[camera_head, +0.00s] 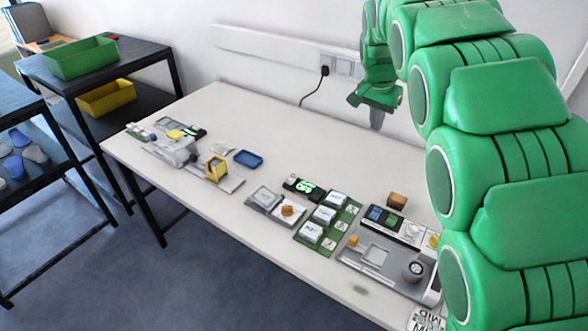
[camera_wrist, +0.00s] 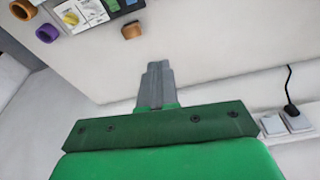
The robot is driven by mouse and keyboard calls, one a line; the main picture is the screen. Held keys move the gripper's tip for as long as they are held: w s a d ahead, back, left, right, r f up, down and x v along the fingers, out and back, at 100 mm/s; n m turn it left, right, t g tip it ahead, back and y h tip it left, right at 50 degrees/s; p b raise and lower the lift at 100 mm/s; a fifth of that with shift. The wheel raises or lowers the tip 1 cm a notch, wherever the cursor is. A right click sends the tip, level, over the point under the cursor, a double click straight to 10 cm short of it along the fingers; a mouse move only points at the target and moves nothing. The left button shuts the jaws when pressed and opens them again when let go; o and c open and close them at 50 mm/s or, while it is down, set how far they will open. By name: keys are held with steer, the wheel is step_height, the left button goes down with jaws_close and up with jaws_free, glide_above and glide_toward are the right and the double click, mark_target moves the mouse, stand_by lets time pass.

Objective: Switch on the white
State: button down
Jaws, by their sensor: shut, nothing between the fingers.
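A green board (camera_head: 301,240) on the table carries several white square blocks that look like switches: a far one (camera_head: 337,198), a middle one (camera_head: 324,214) and a near one (camera_head: 311,231). I cannot tell which positions they are in. My gripper (camera_head: 377,119) is shut and empty, above the back of the table near the wall, well apart from the board. In the wrist view its fingers (camera_wrist: 157,78) are together over bare tabletop. The green board is not recognisable in the wrist view.
Right of the board is a grey unit (camera_head: 350,262) with a knob panel; its yellow knob (camera_wrist: 71,18) also shows in the wrist view. A brown block (camera_head: 397,200) lies behind it. A grey machine (camera_head: 175,152) and a blue tray (camera_head: 248,159) are left. Wall sockets (camera_head: 343,67) hold a black plug (camera_head: 324,71).

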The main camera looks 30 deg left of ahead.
steer(key=a+f, duration=0.3)
steer(key=a, duration=0.4)
steer(key=a+f, duration=0.4)
steer(key=a, duration=0.3)
steer(key=n, duration=0.1)
glide_above(294, 175)
steer(key=s, duration=0.3)
steer(key=x, duration=0.5)
steer(key=shift+s+f, duration=0.25)
steer(key=x, duration=1.4)
steer(key=shift+s+a, duration=0.1)
steer(key=shift+s, duration=0.2)
steer(key=shift+w+a+f+g, duration=0.1)
steer(key=shift+f+g, duration=0.1)
steer(key=shift+g, duration=0.2)
steer(key=shift+f, duration=0.2)
